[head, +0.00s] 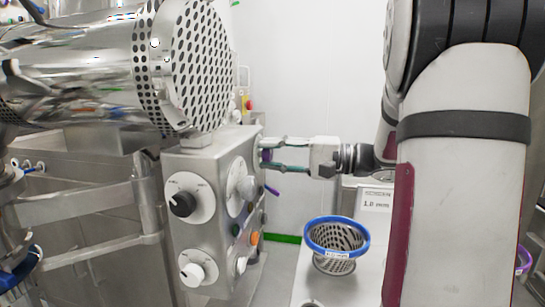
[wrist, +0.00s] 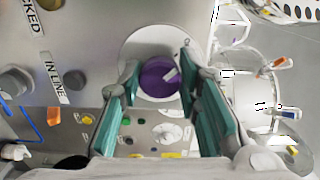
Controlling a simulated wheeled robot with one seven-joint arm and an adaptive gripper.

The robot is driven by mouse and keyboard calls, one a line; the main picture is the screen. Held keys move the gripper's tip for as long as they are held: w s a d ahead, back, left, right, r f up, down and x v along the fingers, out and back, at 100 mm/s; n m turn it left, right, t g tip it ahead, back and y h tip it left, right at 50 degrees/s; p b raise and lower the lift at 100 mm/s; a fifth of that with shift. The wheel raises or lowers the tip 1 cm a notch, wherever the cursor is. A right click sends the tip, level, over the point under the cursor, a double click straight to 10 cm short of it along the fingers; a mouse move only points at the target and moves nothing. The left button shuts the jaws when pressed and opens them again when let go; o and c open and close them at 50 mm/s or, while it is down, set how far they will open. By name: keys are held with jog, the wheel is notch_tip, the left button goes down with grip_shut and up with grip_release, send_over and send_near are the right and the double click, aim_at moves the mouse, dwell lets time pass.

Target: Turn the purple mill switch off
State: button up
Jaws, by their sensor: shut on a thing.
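The purple mill switch (wrist: 158,78) is a round knob with a pale mark, on a pale round plate in the wrist view. The mark lies toward the knob's right side. My gripper (wrist: 159,82) has its teal finger pads on either side of the knob and is shut on it. In the head view my gripper (head: 268,157) reaches in from the right to the side of the steel control box (head: 215,170). A bit of the purple switch (head: 266,155) shows between the fingertips there; the fingers hide the rest.
The control box's front carries a black knob (head: 182,203) and a white knob (head: 192,273). A perforated steel drum (head: 205,65) hangs above it. A blue-rimmed sieve basket (head: 338,238) stands on a bench below my gripper, near a screen sign (head: 376,200).

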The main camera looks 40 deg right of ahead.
jog(key=shift+f, duration=0.1)
jog(key=o, duration=1.1)
jog(key=shift+o, duration=0.2)
jog(key=v, duration=1.2)
jog(key=shift+s+d, duration=0.1)
